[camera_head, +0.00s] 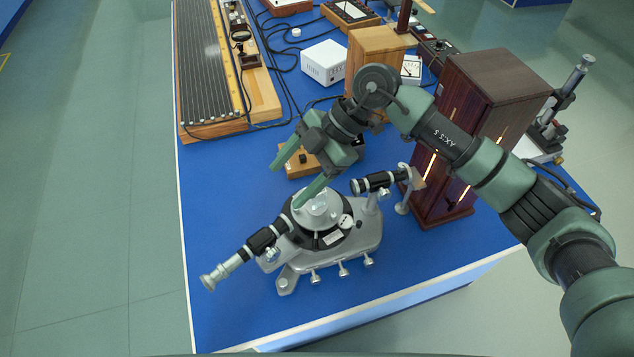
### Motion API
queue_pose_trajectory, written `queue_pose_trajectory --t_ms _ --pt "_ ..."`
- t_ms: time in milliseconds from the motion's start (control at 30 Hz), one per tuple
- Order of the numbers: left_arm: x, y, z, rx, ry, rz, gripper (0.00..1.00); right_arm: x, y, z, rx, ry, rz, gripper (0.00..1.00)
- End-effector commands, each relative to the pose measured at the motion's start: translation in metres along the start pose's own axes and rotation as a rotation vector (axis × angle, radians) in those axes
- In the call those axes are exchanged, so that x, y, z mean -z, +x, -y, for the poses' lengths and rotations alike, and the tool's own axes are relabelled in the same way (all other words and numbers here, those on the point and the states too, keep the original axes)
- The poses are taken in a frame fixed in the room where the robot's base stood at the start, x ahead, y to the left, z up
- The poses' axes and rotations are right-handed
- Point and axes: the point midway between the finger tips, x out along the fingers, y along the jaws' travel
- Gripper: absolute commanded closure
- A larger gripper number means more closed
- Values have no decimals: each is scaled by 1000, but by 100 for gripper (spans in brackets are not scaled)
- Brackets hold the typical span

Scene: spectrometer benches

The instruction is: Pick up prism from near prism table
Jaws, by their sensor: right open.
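A grey spectrometer (362,240) stands on the blue bench. Its round silver prism table (318,212) is at the centre, above a black disc. One black and silver telescope tube (262,240) points to the lower left, and another tube (376,182) points to the right. I cannot make out a prism clearly; the glass may be hidden by the gripper or too small to tell. My right gripper (286,184) is open, its two green fingers apart, above and behind the prism table. One fingertip overlaps the table's far left edge in the picture. My left gripper is out of view.
A tall dark wooden lamp box (480,110) with glowing slits stands right of the spectrometer. A white box (323,62), cables and a long wire board (205,70) lie farther back. The bench's left front is clear.

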Motion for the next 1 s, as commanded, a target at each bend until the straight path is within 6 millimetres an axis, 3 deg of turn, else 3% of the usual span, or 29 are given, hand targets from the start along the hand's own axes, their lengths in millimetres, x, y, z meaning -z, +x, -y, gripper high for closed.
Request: queue_pose_trajectory --t_ms 33,100,267,667,800,1000 --pt "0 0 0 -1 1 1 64 -20 -12 3 41 39 97 30" --pt "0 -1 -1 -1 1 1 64 -41 -24 9 85 93 201 30" --pt "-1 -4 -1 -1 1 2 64 -62 -34 17 125 153 302 30" --pt "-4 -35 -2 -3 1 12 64 -72 10 32 129 155 301 30" --pt "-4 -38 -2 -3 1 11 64 -80 28 35 127 153 302 30" --pt "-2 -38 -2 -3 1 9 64 -82 35 35 124 151 302 30"
